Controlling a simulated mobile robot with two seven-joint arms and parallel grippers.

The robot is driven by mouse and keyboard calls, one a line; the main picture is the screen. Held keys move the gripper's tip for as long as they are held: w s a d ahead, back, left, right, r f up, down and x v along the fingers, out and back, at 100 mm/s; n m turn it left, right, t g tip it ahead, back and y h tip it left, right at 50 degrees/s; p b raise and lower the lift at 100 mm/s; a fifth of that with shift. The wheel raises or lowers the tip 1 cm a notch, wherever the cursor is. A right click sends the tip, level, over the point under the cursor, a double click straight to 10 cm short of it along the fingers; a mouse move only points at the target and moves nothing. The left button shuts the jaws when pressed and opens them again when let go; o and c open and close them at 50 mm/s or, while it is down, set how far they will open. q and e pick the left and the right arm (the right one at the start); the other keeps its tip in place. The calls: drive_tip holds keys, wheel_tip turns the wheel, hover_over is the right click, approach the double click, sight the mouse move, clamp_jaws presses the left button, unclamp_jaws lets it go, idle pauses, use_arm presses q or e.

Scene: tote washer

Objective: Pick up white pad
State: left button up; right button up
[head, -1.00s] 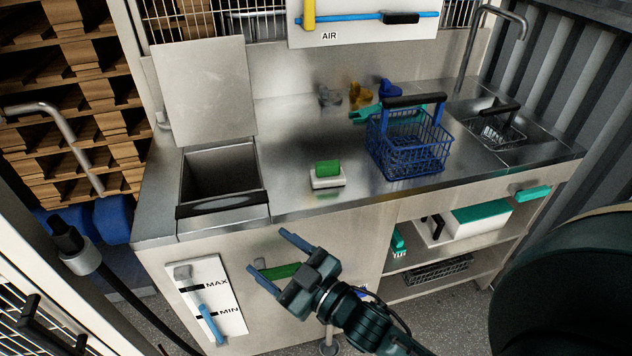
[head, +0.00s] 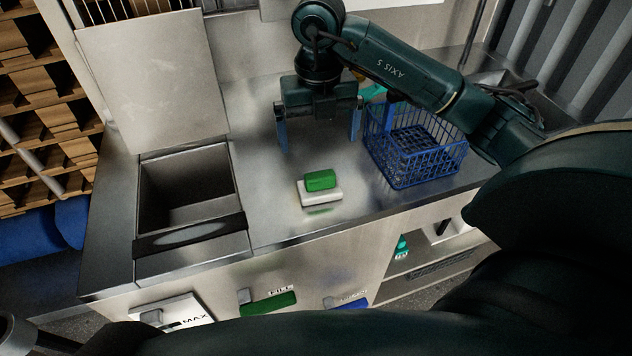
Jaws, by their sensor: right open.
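The white pad (head: 319,196) lies flat on the steel counter near its front edge. A green block (head: 320,180) rests on top of it and hides part of its upper face. My right gripper (head: 318,140) is above the counter, behind the pad, with its two blue fingers pointing down. The fingers are spread wide with nothing between them. The gripper is apart from the pad and the green block. My left gripper is not in the head view.
A blue wire basket (head: 413,150) stands to the right of the pad, close to the right finger. An open sink basin (head: 188,190) with a raised lid (head: 155,85) is at the left. The counter (head: 262,185) between basin and pad is clear.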

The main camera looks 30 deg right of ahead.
sight(320, 174)
wheel_tip(320, 174, down, 7)
drive_tip(key=shift+s+r+b, duration=0.1)
drive_tip(key=shift+r+b, duration=0.05)
drive_tip(key=shift+b, duration=0.25)
drive_tip(key=shift+s+f+p, duration=0.15)
drive_tip(key=shift+f+p, duration=0.1)
drive_tip(key=shift+f, duration=1.1)
drive_tip(key=shift+s+f+p, duration=0.1)
drive_tip(key=shift+f+p, duration=0.15)
drive_tip(key=shift+f, duration=1.05)
drive_tip(key=shift+c, duration=0.3)
drive_tip(key=c, duration=1)
